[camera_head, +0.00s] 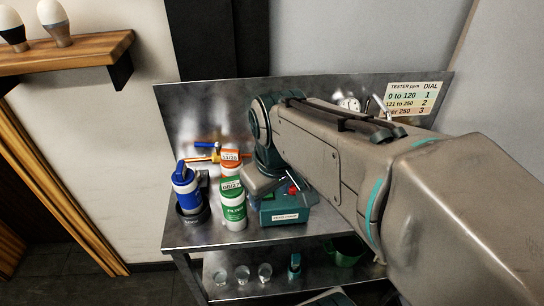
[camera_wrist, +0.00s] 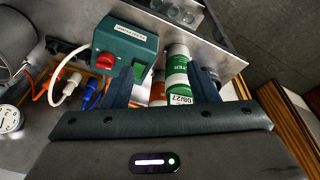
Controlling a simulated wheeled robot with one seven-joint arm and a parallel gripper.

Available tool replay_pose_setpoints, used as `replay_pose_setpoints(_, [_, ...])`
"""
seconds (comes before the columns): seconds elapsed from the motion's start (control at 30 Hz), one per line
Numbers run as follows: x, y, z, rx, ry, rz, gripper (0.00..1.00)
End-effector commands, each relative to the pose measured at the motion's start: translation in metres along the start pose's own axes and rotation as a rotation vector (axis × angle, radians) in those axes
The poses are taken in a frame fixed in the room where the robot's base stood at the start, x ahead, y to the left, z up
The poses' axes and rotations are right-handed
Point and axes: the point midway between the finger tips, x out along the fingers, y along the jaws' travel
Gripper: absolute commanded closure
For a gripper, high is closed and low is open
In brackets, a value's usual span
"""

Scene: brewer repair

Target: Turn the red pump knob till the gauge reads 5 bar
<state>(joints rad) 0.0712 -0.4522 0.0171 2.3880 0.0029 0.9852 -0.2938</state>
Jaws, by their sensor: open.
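The red pump knob (camera_wrist: 104,62) is on the face of a teal box (camera_wrist: 126,42), beside a green switch (camera_wrist: 140,72). In the head view the teal box (camera_head: 270,216) stands on the steel bench, with the red knob (camera_head: 292,188) partly hidden by my gripper. My gripper (camera_wrist: 160,70) is open with nothing held between its fingers. In the wrist view the knob lies left of the left finger, outside the jaws. A white round gauge (camera_wrist: 10,118) shows at the left edge of the wrist view; its reading is too small to tell.
A green-and-white filter bottle (camera_head: 233,200) stands left of the box, with a blue canister (camera_head: 186,188) further left. In the wrist view, a white plug (camera_wrist: 72,84) and blue plug (camera_wrist: 92,94) lie near the knob. A lower shelf (camera_head: 240,288) holds glasses.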

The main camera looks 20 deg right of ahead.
Motion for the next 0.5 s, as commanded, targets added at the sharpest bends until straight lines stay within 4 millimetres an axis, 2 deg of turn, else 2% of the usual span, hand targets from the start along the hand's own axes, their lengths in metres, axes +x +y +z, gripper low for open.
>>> replay_pose_setpoints(0.3, [0.005,0.068,-0.051,-0.565,-0.117,-0.048,0.47])
replay_pose_setpoints(0.5, [0.008,0.107,-0.070,-0.883,-0.149,-0.121,0.47])
